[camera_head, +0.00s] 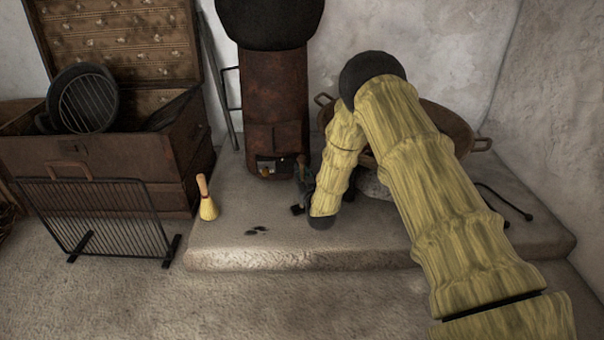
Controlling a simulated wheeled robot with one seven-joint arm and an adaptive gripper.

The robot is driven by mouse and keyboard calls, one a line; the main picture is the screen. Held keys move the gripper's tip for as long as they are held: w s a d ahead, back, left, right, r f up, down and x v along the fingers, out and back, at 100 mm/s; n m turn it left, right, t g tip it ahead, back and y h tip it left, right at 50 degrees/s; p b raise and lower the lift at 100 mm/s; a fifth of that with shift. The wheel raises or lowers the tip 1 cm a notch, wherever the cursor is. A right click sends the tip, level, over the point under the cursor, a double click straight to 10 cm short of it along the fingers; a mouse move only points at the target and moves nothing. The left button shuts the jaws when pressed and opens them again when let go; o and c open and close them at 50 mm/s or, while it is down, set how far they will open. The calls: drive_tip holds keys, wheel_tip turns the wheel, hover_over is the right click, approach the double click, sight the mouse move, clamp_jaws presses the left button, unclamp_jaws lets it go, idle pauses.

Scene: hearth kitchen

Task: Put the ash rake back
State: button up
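My gripper (301,196) is small and dark in the camera_head view, at the end of my yellow-sleeved arm. It is low over the stone hearth, just in front and to the right of the stove's lower opening (268,166). A small brownish piece shows at its upper end, but I cannot tell what it is or whether the fingers hold it. My forearm partly hides the gripper. A thin black rod with a bent end (505,202) lies on the right side of the hearth; it may be the ash rake, but I cannot be sure.
The rusty stove (277,105) stands on the stone hearth (225,243). A hearth brush (208,204) stands at the hearth's left edge, near a black fire screen (98,222) and an open trunk (95,160). A wide pan (448,122) is behind my arm.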

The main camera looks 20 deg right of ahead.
drive_tip(key=shift+o, duration=1.1)
drive_tip(key=shift+r, duration=0.1)
drive_tip(key=shift+s+r, duration=0.1)
drive_tip(key=shift+s, duration=0.15)
drive_tip(key=s+p, duration=0.5)
drive_tip(key=s, duration=0.7)
drive_tip(key=s+a+f+g, duration=0.2)
drive_tip(key=s+f+g, duration=0.3)
drive_tip(key=s+f, duration=0.55)
drive_tip(key=s+a+f+g, duration=0.2)
drive_tip(key=s+f+g, duration=0.4)
drive_tip(key=s, duration=0.7)
drive_tip(key=s+f+g, duration=0.1)
drive_tip(key=s+g, duration=0.6)
drive_tip(key=s, duration=2)
drive_tip(key=shift+s+a+f+y, duration=0.2)
drive_tip(key=shift+f+y, duration=0.15)
drive_tip(key=shift+y, duration=0.05)
